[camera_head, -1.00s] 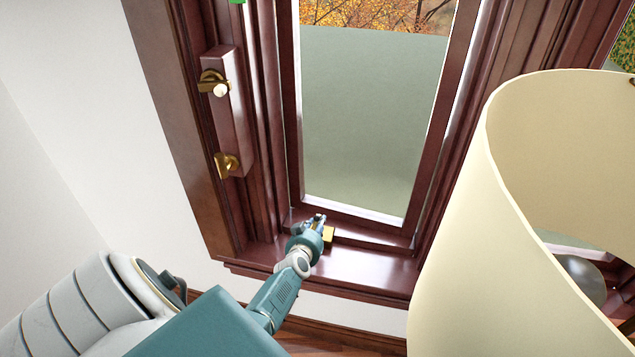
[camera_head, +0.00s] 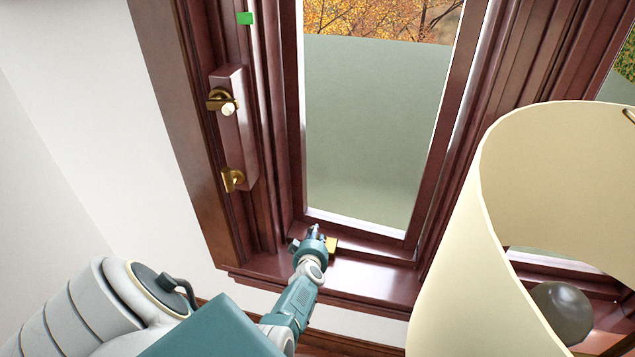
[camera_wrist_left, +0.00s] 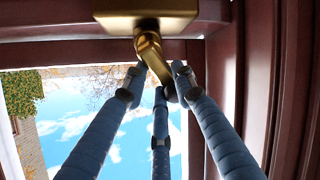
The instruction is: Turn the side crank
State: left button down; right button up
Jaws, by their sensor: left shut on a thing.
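The crank is brass. Its gold block (camera_head: 332,244) sits on the dark red sill at the foot of the window, just right of my left gripper (camera_head: 315,233). In the left wrist view the crank arm (camera_wrist_left: 152,52) hangs from the gold base (camera_wrist_left: 145,14). The blue fingers of my left gripper (camera_wrist_left: 160,92) are closed around the lower end of that arm. In the head view the fingers hide most of the crank arm. My right gripper is in neither view.
Two brass latches, an upper one (camera_head: 222,101) and a lower one (camera_head: 232,180), sit on the left jamb. A green marker (camera_head: 245,18) is above them. A large cream lampshade (camera_head: 470,250) fills the right foreground. The glass pane (camera_head: 370,130) is in the middle.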

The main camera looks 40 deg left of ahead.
pick_arm(q)
jog(key=n, duration=0.2)
jog(key=n+g+p, duration=0.1)
jog(key=n, duration=0.1)
jog(key=shift+s+a+f, duration=0.1)
jog(key=shift+s+a, duration=0.2)
jog(key=shift+s+f+n+g+h+p, duration=0.15)
jog(key=shift+s+f+n+g+p, duration=0.35)
jog(key=shift+n, duration=1.55)
jog(key=shift+s+f+n+g+h+p, duration=0.1)
jog(key=shift+s+f+n+g+p, duration=0.35)
jog(key=shift+n, duration=1.65)
jog(key=shift+s+f+n+g+h+p, duration=0.15)
jog(key=shift+n+g+p, duration=0.55)
jog(key=shift+n, duration=1.35)
jog(key=shift+f, duration=0.15)
jog(key=c, duration=1.4)
grip_release()
jog(key=shift+w, duration=0.1)
